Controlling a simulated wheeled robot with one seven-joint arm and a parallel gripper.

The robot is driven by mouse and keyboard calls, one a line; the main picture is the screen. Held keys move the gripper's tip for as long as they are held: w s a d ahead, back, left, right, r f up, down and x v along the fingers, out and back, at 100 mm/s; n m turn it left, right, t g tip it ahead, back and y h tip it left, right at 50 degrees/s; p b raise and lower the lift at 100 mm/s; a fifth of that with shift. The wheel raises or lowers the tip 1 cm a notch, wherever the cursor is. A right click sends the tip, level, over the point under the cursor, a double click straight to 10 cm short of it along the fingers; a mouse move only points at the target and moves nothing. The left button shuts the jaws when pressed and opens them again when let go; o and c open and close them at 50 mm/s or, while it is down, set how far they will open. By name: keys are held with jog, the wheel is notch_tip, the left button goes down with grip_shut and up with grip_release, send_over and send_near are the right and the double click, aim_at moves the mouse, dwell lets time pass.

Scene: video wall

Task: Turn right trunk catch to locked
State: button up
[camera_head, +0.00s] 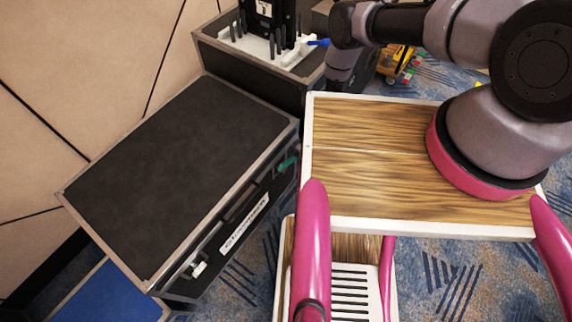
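A black trunk (170,165) with metal edges stands at left in the head view, its lid shut. On its front face, toward the right end, is a teal catch (287,163), small and angled; I cannot tell if it is locked. A white catch (197,268) sits toward the left end of the same face. A dark handle (243,202) and a white label (244,224) lie between them. My arm reaches left across the top right, beyond the trunk's right end. My gripper's fingers do not show.
A second dark case (222,55) behind the trunk bears a white tray (285,55) with black equipment (268,20). A blue-tipped lever (318,42) sticks out there. A yellow object (400,63) lies on the patterned carpet (430,280). A blue panel (105,295) is at lower left.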

grip_shut()
jog(key=shift+w+d+f+m+g+y, duration=0.1)
jog(key=shift+m+g+y, duration=0.3)
jog(key=shift+g+y, duration=0.6)
grip_release()
jog(key=v, duration=1)
jog(key=shift+w+d+r, duration=0.2)
jog(key=shift+w+r, duration=0.05)
jog(key=shift+w, duration=0.1)
